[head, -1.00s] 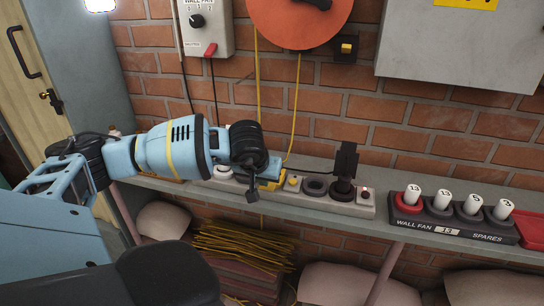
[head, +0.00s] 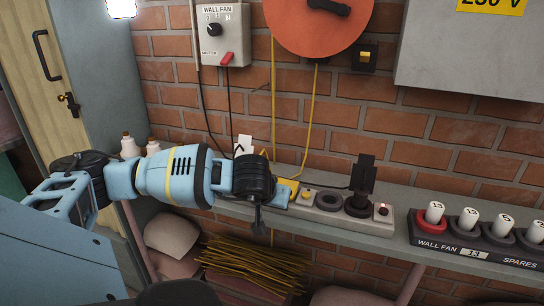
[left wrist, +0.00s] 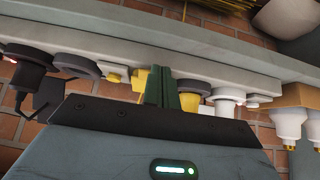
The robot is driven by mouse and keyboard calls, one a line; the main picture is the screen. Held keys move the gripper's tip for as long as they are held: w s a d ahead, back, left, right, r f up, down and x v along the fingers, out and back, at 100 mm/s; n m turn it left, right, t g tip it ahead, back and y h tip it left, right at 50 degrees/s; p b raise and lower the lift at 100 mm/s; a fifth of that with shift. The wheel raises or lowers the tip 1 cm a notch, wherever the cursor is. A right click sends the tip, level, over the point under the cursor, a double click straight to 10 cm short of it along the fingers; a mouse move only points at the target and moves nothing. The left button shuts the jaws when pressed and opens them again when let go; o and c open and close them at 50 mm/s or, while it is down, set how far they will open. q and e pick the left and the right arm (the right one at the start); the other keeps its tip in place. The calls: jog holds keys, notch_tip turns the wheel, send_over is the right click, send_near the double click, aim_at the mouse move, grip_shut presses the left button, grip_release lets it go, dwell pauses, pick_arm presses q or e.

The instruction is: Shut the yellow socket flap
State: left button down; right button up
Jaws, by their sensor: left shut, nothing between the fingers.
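The yellow socket (head: 288,187) sits on the grey socket strip (head: 328,215), just right of my left gripper's fingers in the head view. In the left wrist view, yellow parts show on both sides of the fingers, one on the left (left wrist: 140,80) and one on the right (left wrist: 191,102). I cannot tell clearly which part is the flap or how far it stands open. My left gripper (head: 258,226) is shut and empty, in front of the strip; its fingers (left wrist: 171,72) overlap the yellow socket in the wrist view. Contact cannot be told. My right gripper is not in view.
A black plug with a tall dark block (head: 362,180) stands on the strip's right part, beside an empty dark round socket (head: 328,201). A spares rack (head: 470,248) stands further right on the shelf. Yellow cords (head: 308,120) hang down the brick wall behind.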

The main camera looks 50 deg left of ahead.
pick_arm(q)
jog(key=shift+s+f, duration=0.15)
jog(key=shift+f, duration=0.5)
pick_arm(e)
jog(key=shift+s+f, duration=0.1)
pick_arm(q)
jog(key=shift+w+a+r, duration=0.15)
jog(key=shift+w, duration=0.1)
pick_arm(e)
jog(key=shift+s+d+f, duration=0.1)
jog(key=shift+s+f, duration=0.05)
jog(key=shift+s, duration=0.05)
pick_arm(q)
jog(key=shift+r, duration=0.1)
